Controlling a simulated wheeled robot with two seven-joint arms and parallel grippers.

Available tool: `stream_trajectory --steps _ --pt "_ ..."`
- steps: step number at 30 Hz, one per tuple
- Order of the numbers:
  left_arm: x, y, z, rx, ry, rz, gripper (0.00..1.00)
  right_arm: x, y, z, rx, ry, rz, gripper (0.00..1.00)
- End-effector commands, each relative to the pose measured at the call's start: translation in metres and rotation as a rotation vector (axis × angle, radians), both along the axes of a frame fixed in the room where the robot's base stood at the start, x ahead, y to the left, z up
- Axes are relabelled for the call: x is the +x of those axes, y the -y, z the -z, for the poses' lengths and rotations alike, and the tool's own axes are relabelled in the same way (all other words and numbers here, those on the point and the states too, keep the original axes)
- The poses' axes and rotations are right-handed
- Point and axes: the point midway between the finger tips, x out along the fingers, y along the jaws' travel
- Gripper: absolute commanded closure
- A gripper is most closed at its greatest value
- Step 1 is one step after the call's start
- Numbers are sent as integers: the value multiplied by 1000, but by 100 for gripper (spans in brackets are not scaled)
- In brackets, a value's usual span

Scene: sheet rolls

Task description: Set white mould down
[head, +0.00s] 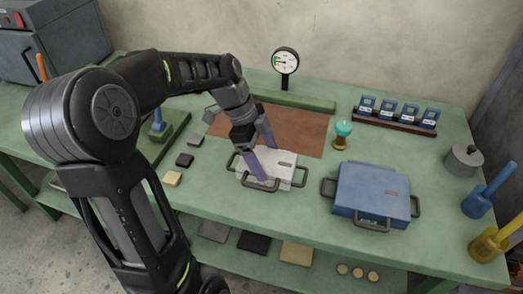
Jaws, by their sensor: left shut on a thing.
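The white mould (281,164) is a pale flat block with dark handles at its sides, in the middle of the green bench. It is at the front edge of a reddish-brown mat (302,128). My left gripper (264,163) comes down on it from above, with purple fingers shut on the mould. The fingers and wrist hide part of its top and left side. I cannot tell whether its underside touches the bench. My right gripper does not show.
A blue mould (372,193) with handles sits to the right. A teal-topped brass piece (342,133) stands between the mat and blue mould. A dial gauge (286,63) and a rack of blue tags (392,118) are behind. Small square samples (184,160) lie left.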

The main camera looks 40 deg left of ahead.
Motion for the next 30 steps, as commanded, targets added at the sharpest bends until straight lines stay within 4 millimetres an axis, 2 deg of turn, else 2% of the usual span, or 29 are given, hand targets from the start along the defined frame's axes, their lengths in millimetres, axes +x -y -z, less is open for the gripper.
stream_trajectory --steps 5,16,24,30 --pt "1 0 14 -1 5 -1 91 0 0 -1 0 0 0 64" --pt "1 0 18 0 4 -1 91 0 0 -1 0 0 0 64" --pt "1 0 47 -2 2 0 91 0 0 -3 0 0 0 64" --pt "1 0 53 1 5 0 91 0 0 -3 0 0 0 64"
